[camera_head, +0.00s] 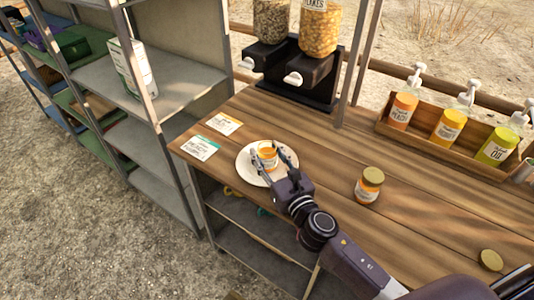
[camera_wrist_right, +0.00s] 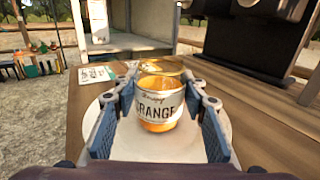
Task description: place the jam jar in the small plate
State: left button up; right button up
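A small glass jam jar (camera_head: 268,154) with orange contents stands upright on the small white plate (camera_head: 247,171) near the left end of the wooden counter. In the right wrist view the jar (camera_wrist_right: 160,108) shows a label reading "ORANGE", and the plate (camera_wrist_right: 140,150) lies beneath it. My right gripper (camera_head: 271,152) reaches over the plate with its fingers on either side of the jar. The right wrist view shows narrow gaps between both finger pads and the jar, so it looks open around it. My left gripper is not in view.
A second jar with a gold lid (camera_head: 369,186) stands right of the plate. A round gold lid (camera_head: 490,260) is near the lower right. Two label cards (camera_head: 199,148) lie left of the plate. A wooden bottle rack (camera_head: 440,147) and cereal dispensers (camera_head: 300,75) stand behind.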

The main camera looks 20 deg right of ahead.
jog(key=o, duration=0.5)
jog(key=shift+r, duration=0.2)
jog(key=shift+s+f, duration=0.15)
jog(key=shift+s, duration=0.2)
jog(key=s, duration=0.3)
jog(key=s+d+b, duration=0.1)
jog(key=s, duration=0.2)
jog(key=s+b, duration=0.1)
jog(key=s, duration=0.2)
jog(key=shift+s+d, duration=0.15)
jog(key=shift+s, duration=0.25)
jog(key=shift+s+d, duration=0.1)
jog(key=shift+s, duration=0.65)
